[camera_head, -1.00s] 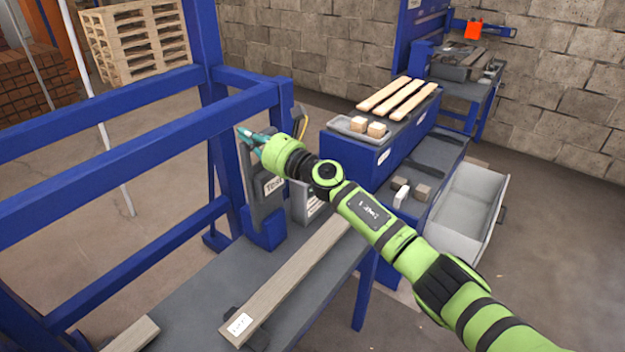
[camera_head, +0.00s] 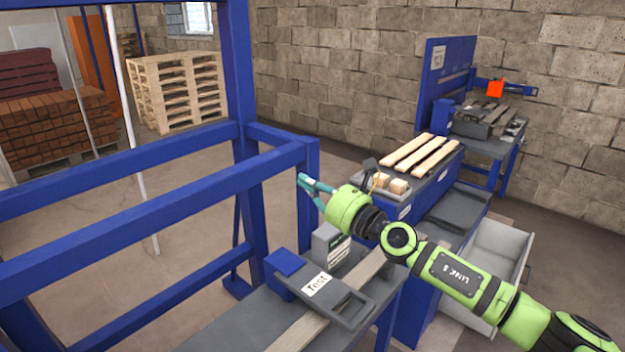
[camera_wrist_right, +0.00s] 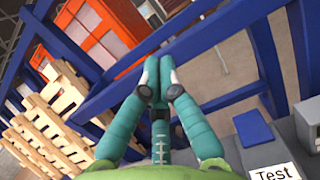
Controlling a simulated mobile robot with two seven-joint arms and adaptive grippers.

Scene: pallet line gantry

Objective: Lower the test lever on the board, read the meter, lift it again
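The grey test lever (camera_head: 345,301), a flat plate with a slot at its outer end and a white "Test" label, lies folded down over the bench. Its label also shows at the lower right of the right wrist view (camera_wrist_right: 275,173). A grey box (camera_head: 328,246), perhaps the meter, stands behind it; I cannot make out a reading. My right gripper (camera_head: 303,182) is above and behind the lever, apart from it. In the right wrist view its teal fingertips (camera_wrist_right: 158,72) meet with nothing between them. My left gripper is out of view.
Blue gantry beams (camera_head: 170,215) run close to the left of my right gripper. A wooden board (camera_head: 300,333) lies on the bench under the lever. A blue cabinet with wooden slats (camera_head: 425,155) and an open grey drawer (camera_head: 497,255) stand at right.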

